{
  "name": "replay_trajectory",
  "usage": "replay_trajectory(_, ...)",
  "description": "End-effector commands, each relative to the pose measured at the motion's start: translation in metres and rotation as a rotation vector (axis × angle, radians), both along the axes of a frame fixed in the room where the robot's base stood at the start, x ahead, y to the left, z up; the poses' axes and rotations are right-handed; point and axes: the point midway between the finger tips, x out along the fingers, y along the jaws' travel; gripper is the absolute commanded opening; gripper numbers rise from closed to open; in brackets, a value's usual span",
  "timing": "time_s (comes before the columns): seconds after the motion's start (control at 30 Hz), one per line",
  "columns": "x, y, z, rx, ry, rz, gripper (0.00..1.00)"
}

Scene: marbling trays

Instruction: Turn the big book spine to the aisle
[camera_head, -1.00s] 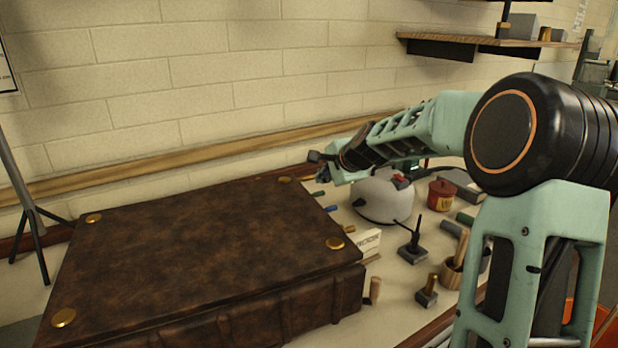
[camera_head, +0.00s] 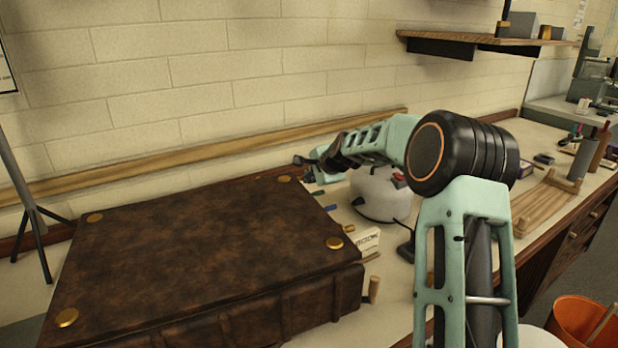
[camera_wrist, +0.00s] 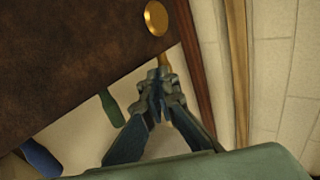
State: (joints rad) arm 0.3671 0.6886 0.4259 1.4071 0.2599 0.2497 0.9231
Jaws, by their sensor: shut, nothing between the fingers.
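The big book (camera_head: 200,250) lies flat on the bench, brown leather with brass corner studs. Its ribbed side, which looks like the spine, faces the front of the picture. My gripper (camera_head: 300,162) is at the book's far right corner, by the back of the bench. In the wrist view, the book's cover (camera_wrist: 75,50) fills the upper left, with one brass stud. There the gripper (camera_wrist: 162,85) is shut with empty fingers, just beside the cover's edge near the stud. I cannot tell whether it touches the book.
Several coloured tool handles (camera_wrist: 110,107) lie beside the book. A white rounded pot (camera_head: 378,195), a small card (camera_head: 367,241) and a wooden rack (camera_head: 548,203) stand right of it. The wall rail (camera_head: 190,158) runs close behind. A black stand (camera_head: 32,215) is at the left.

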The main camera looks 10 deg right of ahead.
Motion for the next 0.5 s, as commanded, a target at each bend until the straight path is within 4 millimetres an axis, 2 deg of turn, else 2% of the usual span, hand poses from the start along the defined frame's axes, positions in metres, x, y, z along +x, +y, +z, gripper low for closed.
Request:
replay_trajectory(0.23,0.005,0.004,0.001,0.002,0.0,0.017,0.0)
replay_trajectory(0.5,0.032,0.03,0.004,0.002,-0.001,0.079,0.0)
